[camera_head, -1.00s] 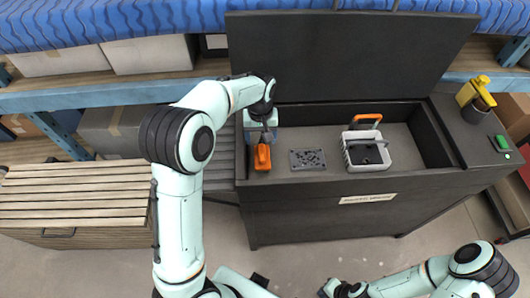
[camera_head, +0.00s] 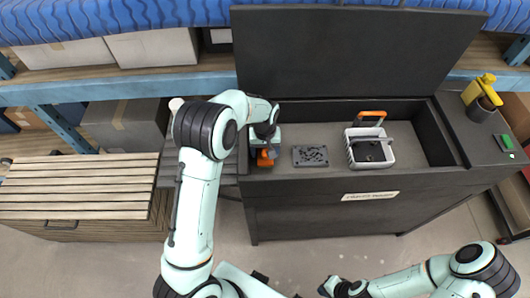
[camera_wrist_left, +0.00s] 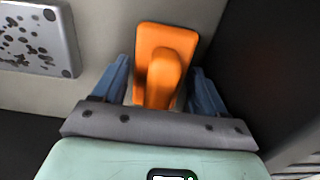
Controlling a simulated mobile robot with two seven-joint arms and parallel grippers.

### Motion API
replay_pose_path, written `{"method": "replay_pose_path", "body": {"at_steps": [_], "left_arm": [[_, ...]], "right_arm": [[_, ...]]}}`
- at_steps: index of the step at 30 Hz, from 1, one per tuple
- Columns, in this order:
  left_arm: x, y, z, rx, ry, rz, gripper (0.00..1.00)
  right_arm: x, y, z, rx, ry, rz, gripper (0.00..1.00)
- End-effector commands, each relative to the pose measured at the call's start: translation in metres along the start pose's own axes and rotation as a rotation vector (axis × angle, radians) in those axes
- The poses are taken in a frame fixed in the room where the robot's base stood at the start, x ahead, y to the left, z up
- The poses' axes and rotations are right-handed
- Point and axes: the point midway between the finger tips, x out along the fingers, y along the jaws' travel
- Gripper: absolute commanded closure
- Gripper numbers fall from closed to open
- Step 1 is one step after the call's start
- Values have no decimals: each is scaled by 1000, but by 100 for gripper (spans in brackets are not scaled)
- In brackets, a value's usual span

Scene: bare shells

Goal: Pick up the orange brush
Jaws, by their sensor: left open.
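The orange brush (camera_head: 265,159) is inside the dark open chest, near its left wall, partly hidden by my left gripper in the head view. In the left wrist view the orange brush (camera_wrist_left: 165,45) has a flat base and a raised handle pointing toward the gripper. My left gripper (camera_wrist_left: 161,80) is open, its two blue fingers on either side of the handle with gaps visible. My left gripper also shows in the head view (camera_head: 266,148), reaching down over the brush. My right gripper (camera_head: 332,288) is low in the head view, away from the chest; its jaws are too small to read.
The chest (camera_head: 340,186) has a raised lid behind. Inside are a grey speckled plate (camera_head: 310,156) and a white basket (camera_head: 388,152) with an orange-handled item. The chest's dark wall (camera_wrist_left: 250,70) is close beside the gripper. A yellow bottle (camera_head: 478,88) stands on the right ledge.

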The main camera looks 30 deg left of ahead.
Motion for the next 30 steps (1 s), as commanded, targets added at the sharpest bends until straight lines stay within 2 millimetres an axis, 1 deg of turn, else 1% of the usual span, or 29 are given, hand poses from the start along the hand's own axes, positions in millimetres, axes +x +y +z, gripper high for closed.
{"method": "replay_pose_path", "body": {"at_steps": [1,2,3,6,14,17,19,23,30], "left_arm": [[0,0,0,0,0,0,28],[0,0,0,0,0,0,31],[0,0,0,0,0,0,44],[0,0,0,0,0,0,74],[-2,0,0,0,1,1,74],[-8,1,-1,0,2,1,74],[-17,1,-1,1,4,3,74],[-46,2,-2,0,7,6,74],[-117,2,-2,1,8,6,74]], "right_arm": [[0,0,0,0,0,0,100],[0,0,0,0,0,0,100],[0,0,0,0,0,0,100],[0,0,0,0,0,0,100],[0,0,0,0,0,0,100],[0,0,0,0,0,0,100],[-1,0,-1,0,1,0,100],[-3,-2,-2,-1,2,-1,100],[-10,-6,-6,-3,9,-3,100]]}}
